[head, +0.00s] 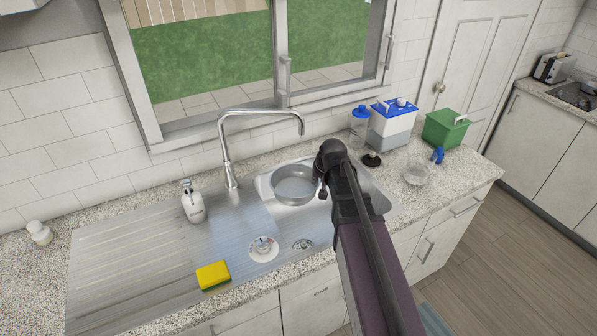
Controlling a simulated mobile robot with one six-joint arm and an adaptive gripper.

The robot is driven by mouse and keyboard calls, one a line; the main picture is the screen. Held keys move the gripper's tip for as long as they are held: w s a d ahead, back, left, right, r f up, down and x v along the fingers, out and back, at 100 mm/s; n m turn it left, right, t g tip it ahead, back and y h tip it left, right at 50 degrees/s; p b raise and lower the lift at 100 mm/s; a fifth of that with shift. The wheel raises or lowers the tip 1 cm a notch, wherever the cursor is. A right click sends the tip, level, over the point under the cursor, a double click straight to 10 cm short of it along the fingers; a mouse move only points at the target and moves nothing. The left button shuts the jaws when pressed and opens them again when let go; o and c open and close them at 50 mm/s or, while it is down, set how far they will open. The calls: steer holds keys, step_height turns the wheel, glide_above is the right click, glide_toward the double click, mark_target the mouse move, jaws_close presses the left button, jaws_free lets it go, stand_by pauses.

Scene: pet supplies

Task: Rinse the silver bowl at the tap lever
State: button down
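The silver bowl (294,188) is round and sits at the back of the steel sink (262,183), roughly upright, below and a little left of the tap spout. The chrome tap (225,150) rises behind the sink and arches to the right. Its lever is too small to make out clearly. No water stream shows under the spout. My gripper (320,186) is dark and is at the bowl's right rim. My arm comes in from the lower right and hides much of the sink's right side. The fingers are too small to tell whether they grip the rim.
A soap dispenser (193,201) stands left of the tap, and a yellow sponge (213,276) lies near the front edge. A blue-lidded container (391,122), a green box (445,129) and a clear bowl (416,173) stand right of the sink. The drainboard (130,265) is mostly clear.

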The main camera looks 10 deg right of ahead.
mark_target(317, 187)
steer(key=shift+s+r, duration=0.1)
steer(key=shift+r, duration=0.05)
steer(key=shift+s+a+r+p, duration=0.25)
steer(key=shift+s+r+p, duration=0.75)
steer(key=shift+s, duration=0.2)
steer(key=shift+s+a+r+p, duration=0.2)
steer(key=shift+s+r+p, duration=0.75)
steer(key=shift+s, duration=0.2)
steer(key=shift+f, duration=0.1)
steer(key=shift+s+f+b, duration=0.15)
steer(key=shift+f+b, duration=1.75)
